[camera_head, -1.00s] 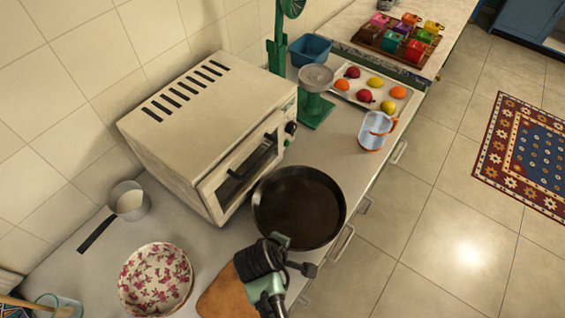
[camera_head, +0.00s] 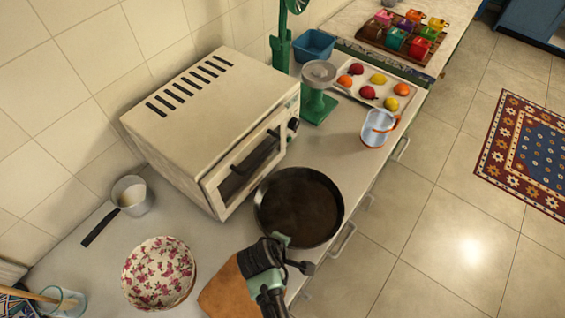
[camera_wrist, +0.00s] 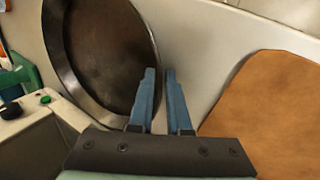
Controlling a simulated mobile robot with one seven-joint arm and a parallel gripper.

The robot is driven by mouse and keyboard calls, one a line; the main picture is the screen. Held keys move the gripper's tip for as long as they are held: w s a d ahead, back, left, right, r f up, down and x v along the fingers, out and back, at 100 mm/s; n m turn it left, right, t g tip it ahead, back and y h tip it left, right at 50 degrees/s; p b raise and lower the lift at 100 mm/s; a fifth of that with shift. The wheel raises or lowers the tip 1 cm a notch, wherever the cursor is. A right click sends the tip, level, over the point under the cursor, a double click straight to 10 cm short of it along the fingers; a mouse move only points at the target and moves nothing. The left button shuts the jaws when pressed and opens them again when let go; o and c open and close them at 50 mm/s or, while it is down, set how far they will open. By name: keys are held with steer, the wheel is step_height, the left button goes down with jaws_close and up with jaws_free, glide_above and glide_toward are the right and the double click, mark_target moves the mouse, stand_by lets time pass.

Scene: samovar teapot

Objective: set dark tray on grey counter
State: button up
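The dark round tray (camera_head: 298,205) looks like a shallow black pan. It is over the grey counter (camera_head: 345,150) in front of the oven, near the counter's front edge. I cannot tell whether its underside touches the counter. My gripper (camera_head: 284,240) is at its near rim. In the wrist view the tray (camera_wrist: 100,50) fills the left half. The blue fingers of my gripper (camera_wrist: 162,75) are close together at its rim and appear shut on it, though the left finger hides the exact contact.
A cream oven (camera_head: 215,130) stands close behind the tray. A brown board (camera_head: 228,292) and a floral bowl (camera_head: 160,272) lie nearby. A glass jug (camera_head: 378,128), green scale (camera_head: 318,95) and fruit tray (camera_head: 378,85) stand farther along. Bare counter lies between tray and jug.

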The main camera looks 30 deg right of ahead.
steer(key=v, duration=1.2)
steer(key=shift+r, duration=0.15)
steer(key=w+a+r+m+t, duration=0.15)
steer(key=w+r+t, duration=0.35)
steer(key=r, duration=0.6)
steer(key=w+a+r+m+t+y, duration=0.1)
steer(key=w+a+r+t, duration=0.15)
steer(key=w+r, duration=0.6)
steer(key=w+a+r+m+t, duration=0.1)
steer(key=w+r+t, duration=0.4)
steer(key=r, duration=0.8)
step_height(320, 180, up, 17)
steer(key=s+a+m+t+y, duration=0.1)
steer(key=s+a+m+t, duration=0.1)
steer(key=t, duration=0.3)
steer(key=s+a+r+t+y, duration=0.1)
steer(key=s+r+t, duration=0.2)
steer(key=s+r, duration=0.2)
steer(key=s+a+r+t+y, duration=0.1)
steer(key=s+r+t, duration=0.3)
steer(key=r, duration=0.8)
steer(key=shift+s+a+r+m, duration=0.25)
steer(key=shift+s+a+m, duration=0.2)
steer(key=shift+s, duration=0.55)
